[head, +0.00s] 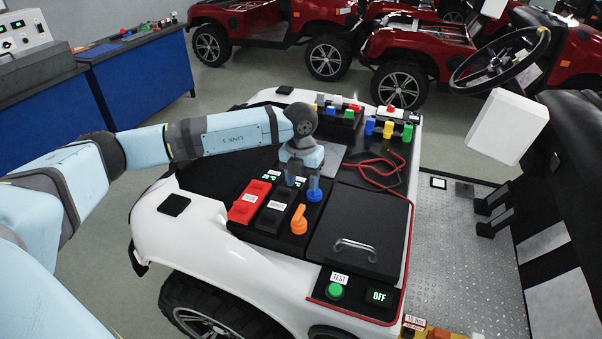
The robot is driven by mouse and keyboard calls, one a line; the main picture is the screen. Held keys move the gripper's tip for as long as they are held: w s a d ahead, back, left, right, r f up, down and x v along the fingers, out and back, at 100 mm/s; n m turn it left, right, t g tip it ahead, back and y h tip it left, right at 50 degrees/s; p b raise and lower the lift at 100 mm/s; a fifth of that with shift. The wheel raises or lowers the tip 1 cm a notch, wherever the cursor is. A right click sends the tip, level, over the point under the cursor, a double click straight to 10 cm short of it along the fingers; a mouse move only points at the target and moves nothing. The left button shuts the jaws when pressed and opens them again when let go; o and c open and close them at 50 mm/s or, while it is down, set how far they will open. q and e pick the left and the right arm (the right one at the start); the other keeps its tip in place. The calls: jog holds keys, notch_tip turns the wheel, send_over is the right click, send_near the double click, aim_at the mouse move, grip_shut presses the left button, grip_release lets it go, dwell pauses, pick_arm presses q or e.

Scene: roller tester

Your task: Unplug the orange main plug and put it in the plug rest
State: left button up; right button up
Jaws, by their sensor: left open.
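An orange upright piece (299,220), which looks like the main plug, stands on the black panel on top of the white vehicle body. A blue round piece (315,195) sits just behind it, to its right. My left gripper (302,186) points down over the panel, behind the orange piece and close to the blue one. Its jaws are open, and I see nothing between them. It does not appear to touch the orange piece. I cannot tell which part is the plug rest. My right gripper is out of view.
A red block (249,202) and a black block (273,208) stand left of the orange piece. A lid with a metal handle (355,247) lies to its right. Red cable (378,172) and rows of coloured plugs (388,128) are farther back. A green TEST button (335,291) is in front.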

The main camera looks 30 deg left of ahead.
aim_at(299, 211)
pick_arm(q)
jog(key=shift+y, duration=0.3)
jog(key=f, duration=0.4)
jog(key=a+f+p, duration=0.1)
jog(key=f, duration=0.8)
jog(key=shift+w+a+f, duration=0.1)
jog(key=shift+w+a, duration=0.05)
jog(key=shift+a, duration=0.1)
grip_shut()
jog(key=shift+r+p, duration=0.6)
jog(key=shift+r, duration=0.15)
jog(key=shift+f, duration=0.1)
